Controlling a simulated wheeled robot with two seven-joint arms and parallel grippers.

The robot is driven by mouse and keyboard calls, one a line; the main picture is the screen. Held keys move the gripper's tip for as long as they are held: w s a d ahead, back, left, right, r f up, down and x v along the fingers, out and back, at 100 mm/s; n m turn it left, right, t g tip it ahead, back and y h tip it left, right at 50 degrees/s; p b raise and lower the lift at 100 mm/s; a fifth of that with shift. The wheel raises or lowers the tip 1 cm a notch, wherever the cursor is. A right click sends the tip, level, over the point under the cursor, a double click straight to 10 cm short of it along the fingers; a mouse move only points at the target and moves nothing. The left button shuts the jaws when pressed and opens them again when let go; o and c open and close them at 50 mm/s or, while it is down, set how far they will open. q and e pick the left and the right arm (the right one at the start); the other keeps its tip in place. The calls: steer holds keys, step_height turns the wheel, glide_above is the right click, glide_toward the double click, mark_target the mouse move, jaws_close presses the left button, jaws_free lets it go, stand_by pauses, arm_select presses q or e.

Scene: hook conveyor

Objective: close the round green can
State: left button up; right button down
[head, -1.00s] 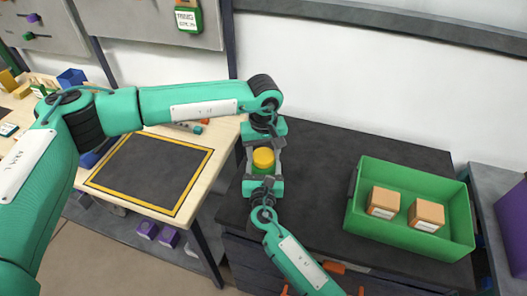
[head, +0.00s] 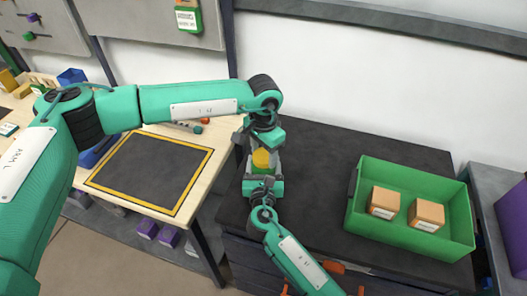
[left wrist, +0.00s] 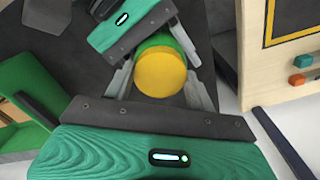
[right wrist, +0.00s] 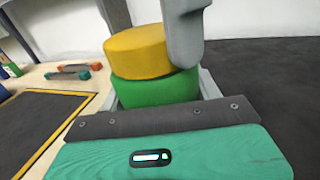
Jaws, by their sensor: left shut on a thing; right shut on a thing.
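The round green can (right wrist: 155,90) stands on the dark counter with its yellow lid (right wrist: 138,50) on top. In the right wrist view the lid sits slightly off-centre to the left over the can. My left gripper (head: 262,152) comes from behind and above and is shut on the yellow lid, which also shows in the left wrist view (left wrist: 161,74). My right gripper (head: 263,172) comes from the front and is shut on the green body, low down. The fingers hide part of the can, and I cannot tell whether the lid is fully seated.
A green crate (head: 357,205) with two cardboard boxes (head: 426,214) stands on the dark counter (head: 310,160) at the right. A wooden table with a yellow-bordered dark mat (head: 150,172) is at the left. The counter between can and crate is clear.

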arm_select(q)
steer(key=o, duration=1)
steer(key=shift+c, duration=0.2)
arm_select(e)
steer(key=shift+f, duration=0.1)
arm_select(q)
steer(key=shift+r, duration=0.1)
steer(key=shift+r, duration=2.15)
steer(key=shift+c, duration=0.4)
